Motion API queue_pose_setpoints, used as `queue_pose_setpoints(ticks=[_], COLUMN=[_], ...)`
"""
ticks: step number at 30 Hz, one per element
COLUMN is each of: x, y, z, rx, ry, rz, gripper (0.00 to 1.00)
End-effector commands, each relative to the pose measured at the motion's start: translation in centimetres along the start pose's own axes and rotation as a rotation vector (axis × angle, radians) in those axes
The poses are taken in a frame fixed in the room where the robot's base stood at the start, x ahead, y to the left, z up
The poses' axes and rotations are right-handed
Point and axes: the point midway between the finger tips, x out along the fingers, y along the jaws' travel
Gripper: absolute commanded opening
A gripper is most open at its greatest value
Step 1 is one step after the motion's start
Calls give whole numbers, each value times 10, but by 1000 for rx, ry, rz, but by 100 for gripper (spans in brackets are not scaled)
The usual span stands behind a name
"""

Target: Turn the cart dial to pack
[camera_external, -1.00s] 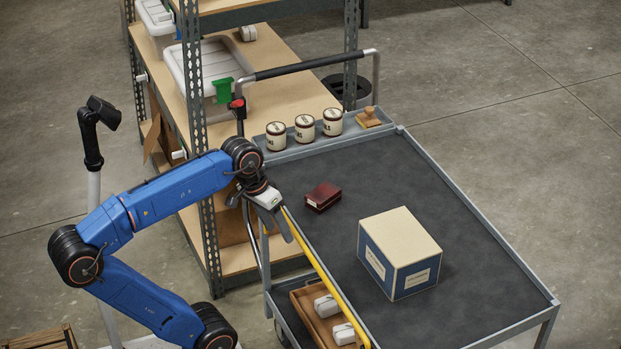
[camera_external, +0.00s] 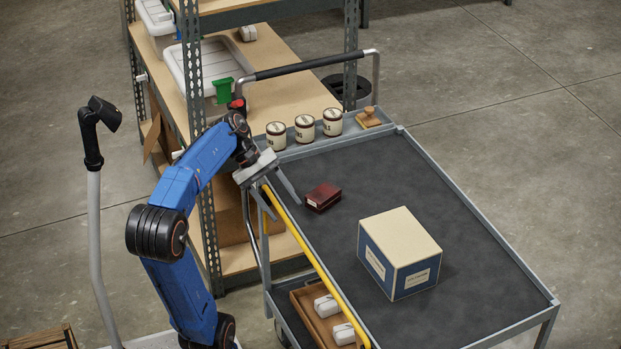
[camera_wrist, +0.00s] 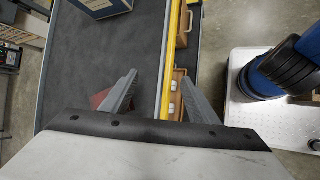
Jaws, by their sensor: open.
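The grey cart (camera_external: 460,255) has a dark top and a yellow strip along its near left edge. I cannot make out a marked dial on it. A small red and black part (camera_external: 237,104) shows by the handle post, and I cannot tell whether it is the dial. My gripper (camera_external: 286,209) is open and empty over the cart's left edge, its fingers pointing down around the yellow strip. In the wrist view the fingers (camera_wrist: 160,77) are wide apart, with the yellow strip (camera_wrist: 173,50) between them, nearer the right finger.
A dark red box (camera_external: 323,197) lies close right of my gripper. A blue and cream box (camera_external: 400,250) stands mid-cart. Several items, three jars (camera_external: 304,128) and a wooden stamp (camera_external: 369,117), stand in the end tray. Shelving (camera_external: 205,200) is close on the left.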

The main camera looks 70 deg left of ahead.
Motion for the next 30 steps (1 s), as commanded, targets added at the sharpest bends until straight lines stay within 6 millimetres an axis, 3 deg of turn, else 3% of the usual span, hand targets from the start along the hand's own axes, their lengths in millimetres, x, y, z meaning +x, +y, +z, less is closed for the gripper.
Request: queue_pose_setpoints(ticks=[11, 17, 23, 30], x=[-42, -75, -115, -169], y=[2, -6, -23, -58], z=[-64, -101, -139, -180], rx=[-368, -553, -724, -901], ry=[-97, -157, -221, -301], rz=[230, 379, 541, 755], gripper=[55, 55, 55, 55])
